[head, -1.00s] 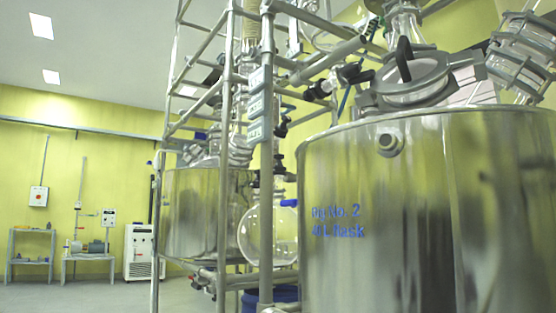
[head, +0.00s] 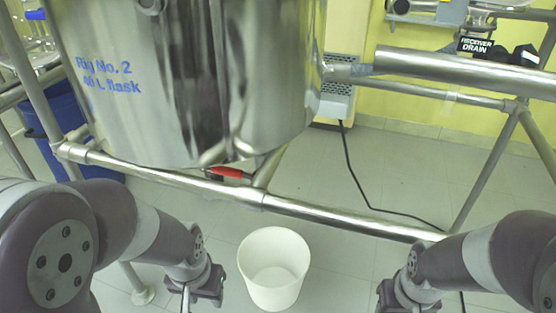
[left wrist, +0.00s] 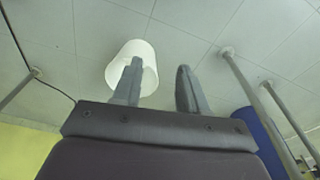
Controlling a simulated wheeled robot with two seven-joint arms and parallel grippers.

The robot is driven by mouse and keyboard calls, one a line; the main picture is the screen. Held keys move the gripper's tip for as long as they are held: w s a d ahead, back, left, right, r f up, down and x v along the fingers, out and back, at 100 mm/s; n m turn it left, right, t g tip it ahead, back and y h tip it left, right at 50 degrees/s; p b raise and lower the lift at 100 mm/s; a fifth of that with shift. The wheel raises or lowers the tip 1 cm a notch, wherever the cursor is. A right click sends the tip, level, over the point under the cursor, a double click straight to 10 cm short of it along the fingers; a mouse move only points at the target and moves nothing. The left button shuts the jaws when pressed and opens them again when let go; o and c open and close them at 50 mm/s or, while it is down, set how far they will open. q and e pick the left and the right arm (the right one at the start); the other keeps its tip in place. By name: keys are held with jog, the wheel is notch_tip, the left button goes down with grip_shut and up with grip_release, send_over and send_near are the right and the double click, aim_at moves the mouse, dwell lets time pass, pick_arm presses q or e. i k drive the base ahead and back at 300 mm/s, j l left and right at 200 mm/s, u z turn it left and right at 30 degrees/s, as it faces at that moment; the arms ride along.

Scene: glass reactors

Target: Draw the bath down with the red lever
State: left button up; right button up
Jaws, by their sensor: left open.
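The steel bath (head: 190,75), lettered "Rig No. 2 40 L flask", fills the upper left of the head view. The red lever (head: 228,173) sits under its bottom edge, close to the horizontal frame rail. A white bucket (head: 273,268) stands on the floor below and in front of the lever; it also shows in the left wrist view (left wrist: 148,55). My left gripper (head: 188,298) is low, left of the bucket and apart from the lever. In the left wrist view its two fingers (left wrist: 160,75) are spread and empty. My right gripper (head: 392,297) is right of the bucket; its fingers are unclear.
The steel rail (head: 325,213) crosses in front of the bath's underside. A blue drum (head: 62,120) stands at left. A black cable (head: 362,185) lies behind the rail.

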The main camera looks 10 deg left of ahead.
aim_at(235, 173)
jog(key=j+z, duration=0.45)
jog(key=k+j+z, duration=0.15)
jog(key=j+z, duration=0.35)
jog(key=k+j+z, duration=0.15)
jog(key=j+z, duration=0.3)
jog(key=k+j, duration=0.1)
jog(key=j, duration=0.25)
jog(key=k+j+z, duration=0.1)
jog(key=j, duration=0.25)
jog(key=k+j, duration=0.1)
jog(key=j, duration=0.25)
jog(key=k+j, duration=0.1)
jog(key=j, duration=0.25)
jog(key=k+j+z, duration=0.1)
jog(key=j, duration=0.25)
